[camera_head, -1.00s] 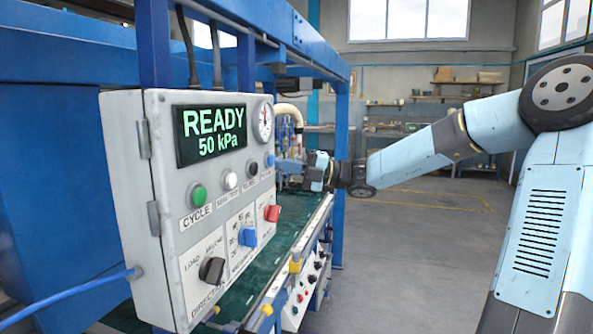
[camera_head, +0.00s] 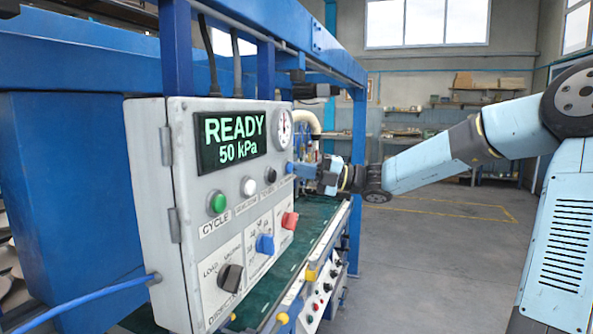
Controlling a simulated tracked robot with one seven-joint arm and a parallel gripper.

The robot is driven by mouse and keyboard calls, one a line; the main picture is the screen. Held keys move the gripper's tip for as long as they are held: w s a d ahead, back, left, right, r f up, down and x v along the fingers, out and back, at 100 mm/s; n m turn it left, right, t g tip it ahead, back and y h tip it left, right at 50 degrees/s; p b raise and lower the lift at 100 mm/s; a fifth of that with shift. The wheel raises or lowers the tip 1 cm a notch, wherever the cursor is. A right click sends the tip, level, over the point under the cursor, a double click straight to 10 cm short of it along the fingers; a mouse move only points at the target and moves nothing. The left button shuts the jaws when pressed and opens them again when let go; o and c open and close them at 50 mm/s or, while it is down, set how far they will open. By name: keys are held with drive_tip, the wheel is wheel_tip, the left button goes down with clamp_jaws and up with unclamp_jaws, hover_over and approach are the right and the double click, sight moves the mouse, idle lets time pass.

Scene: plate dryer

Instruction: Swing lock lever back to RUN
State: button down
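The grey control box (camera_head: 150,215) stands at the left of the view. Its display (camera_head: 232,138) reads READY, 50 kPa. Its front carries a black knob (camera_head: 230,277) near LOAD and DIRECTION lettering, a blue knob (camera_head: 265,244) and a red knob (camera_head: 290,220). I cannot make out a lever marked RUN. My gripper (camera_head: 300,170) is at the end of my arm, behind the right edge of the box. Its fingers are small and partly hidden, so I cannot tell whether they are open or hold anything.
A blue frame (camera_head: 357,180) rises behind the box, over a green bench surface (camera_head: 312,212). A green button (camera_head: 217,202), a white button (camera_head: 248,186) and a gauge (camera_head: 283,130) are on the box. A blue cable (camera_head: 95,297) leaves its left side. The floor (camera_head: 425,265) at right is open.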

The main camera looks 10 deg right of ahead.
drive_tip(key=v, duration=1.3)
drive_tip(key=shift+d, duration=0.35)
drive_tip(key=shift+s+f, duration=0.1)
drive_tip(key=shift+f, duration=0.05)
drive_tip(key=s+a+f+n+g+h, duration=0.4)
drive_tip(key=s+a+f+n+h, duration=0.7)
drive_tip(key=f+n, duration=0.25)
drive_tip(key=s+d+r+n+t+h, duration=0.3)
drive_tip(key=s+n, duration=0.6)
drive_tip(key=n, duration=0.3)
drive_tip(key=s+d+r+n+t+h, duration=0.3)
drive_tip(key=s+d+n+h, duration=0.3)
drive_tip(key=n, duration=0.5)
drive_tip(key=shift+s+d+r+n, duration=0.15)
drive_tip(key=shift+s+d+n, duration=0.2)
drive_tip(key=shift+s+d, duration=1.1)
drive_tip(key=shift+s+a, duration=0.2)
